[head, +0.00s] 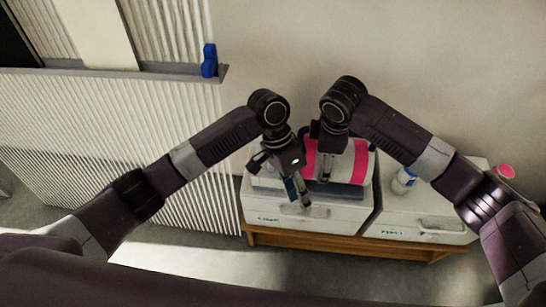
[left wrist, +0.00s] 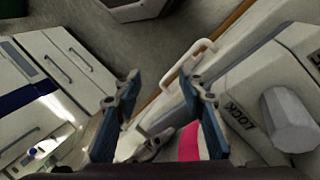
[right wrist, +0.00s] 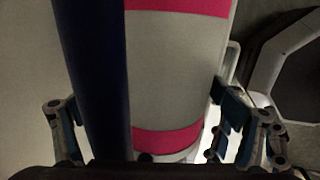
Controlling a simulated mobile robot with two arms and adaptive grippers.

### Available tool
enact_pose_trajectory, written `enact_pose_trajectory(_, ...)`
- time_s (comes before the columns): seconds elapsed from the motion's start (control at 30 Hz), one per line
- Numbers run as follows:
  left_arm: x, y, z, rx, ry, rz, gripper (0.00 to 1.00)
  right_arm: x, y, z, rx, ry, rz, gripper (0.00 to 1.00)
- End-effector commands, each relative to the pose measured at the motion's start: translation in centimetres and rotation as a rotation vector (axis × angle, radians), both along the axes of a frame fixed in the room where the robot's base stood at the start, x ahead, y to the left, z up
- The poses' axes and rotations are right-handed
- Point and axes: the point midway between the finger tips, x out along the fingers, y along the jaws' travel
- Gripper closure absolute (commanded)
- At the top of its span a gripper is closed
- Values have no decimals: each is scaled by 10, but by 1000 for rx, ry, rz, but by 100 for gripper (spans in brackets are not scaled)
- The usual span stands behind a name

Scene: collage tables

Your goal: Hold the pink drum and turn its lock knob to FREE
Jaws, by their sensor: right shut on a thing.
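The pink drum (head: 344,161), white with pink bands, lies on its side on a white cabinet. My right gripper (head: 325,160) is shut on it from above. In the right wrist view its fingers stand on either side of the drum (right wrist: 180,65) and a dark blue bar (right wrist: 95,80). The grey faceted lock knob (left wrist: 290,120) shows at the right of the left wrist view, next to the lettering LOCK. My left gripper (left wrist: 160,98) is open and empty, apart from the knob, and in the head view it (head: 282,180) is at the drum's left end.
The white cabinet (head: 300,222) stands on a wooden base (head: 340,245). A second white cabinet (head: 425,222) to the right bears a white and blue bottle (head: 403,181). A ribbed panel (head: 110,130) stands left, with a blue object (head: 209,61) on its ledge.

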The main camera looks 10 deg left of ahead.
Motion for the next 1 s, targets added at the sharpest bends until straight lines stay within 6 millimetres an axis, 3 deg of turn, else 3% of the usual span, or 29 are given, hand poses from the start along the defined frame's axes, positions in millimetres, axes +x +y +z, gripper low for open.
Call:
enact_pose_trajectory(0.4, 70, 58, 118, 180, -287, -403, 63, 0, 0, 0, 1, -2, 0, 68)
enact_pose_trajectory(0.6, 85, 72, 148, 232, -363, -518, 63, 0, 0, 0, 0, -2, 0, 68)
enact_pose_trajectory(0.77, 88, 75, 149, 244, -377, -546, 63, 0, 0, 0, 0, -2, 0, 68)
enact_pose_trajectory(1.0, 87, 76, 109, 245, -374, -544, 63, 0, 0, 0, 0, -2, 0, 68)
